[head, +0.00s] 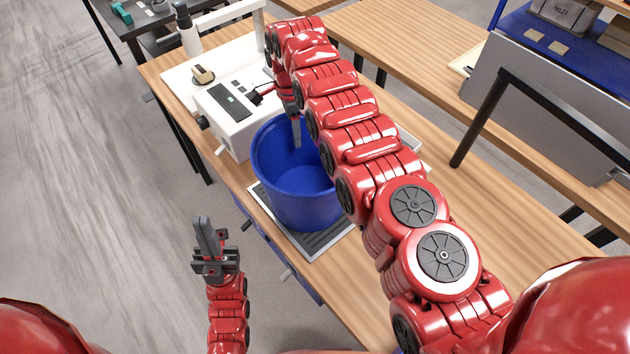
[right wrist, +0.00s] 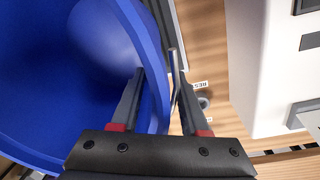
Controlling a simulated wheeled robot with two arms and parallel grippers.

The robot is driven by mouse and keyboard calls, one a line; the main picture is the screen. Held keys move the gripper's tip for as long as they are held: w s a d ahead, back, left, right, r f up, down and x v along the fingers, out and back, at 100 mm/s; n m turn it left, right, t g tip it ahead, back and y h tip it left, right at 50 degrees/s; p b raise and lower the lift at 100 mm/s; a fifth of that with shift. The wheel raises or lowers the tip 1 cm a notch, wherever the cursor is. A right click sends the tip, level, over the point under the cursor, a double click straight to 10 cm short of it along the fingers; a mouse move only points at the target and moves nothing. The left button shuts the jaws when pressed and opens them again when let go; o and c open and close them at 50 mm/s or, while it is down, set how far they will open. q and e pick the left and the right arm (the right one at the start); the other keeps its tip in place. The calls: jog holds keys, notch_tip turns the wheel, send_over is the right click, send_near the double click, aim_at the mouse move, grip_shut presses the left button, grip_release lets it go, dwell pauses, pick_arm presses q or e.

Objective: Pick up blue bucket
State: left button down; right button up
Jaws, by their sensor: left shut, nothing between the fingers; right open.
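The blue bucket (head: 290,195) stands upright on a dark ribbed tray (head: 335,238) at the table's near edge. Its open top faces up, and my right arm covers part of its right side. My right gripper (head: 294,130) is open at the bucket's far rim. In the right wrist view the bucket (right wrist: 75,85) fills the left side, and the gripper (right wrist: 157,65) straddles the rim, one finger inside and one outside. Both fingers appear apart from the wall. My left gripper (head: 203,224) is shut and empty, left of the table over the floor.
A white machine (head: 228,112) stands close behind the bucket, beside a white board with a stand (head: 228,15) and a bottle (head: 186,30). Another table (head: 400,40) and a dark metal frame (head: 480,115) are at the right. Floor at left is clear.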

jog(key=shift+s+a+r, duration=0.1)
jog(key=shift+a, duration=0.45)
jog(key=shift+d+f, duration=0.25)
jog(key=shift+d, duration=0.2)
jog(key=shift+a, duration=0.2)
jog(key=shift+d, duration=0.1)
jog(key=shift+c, duration=1)
grip_shut()
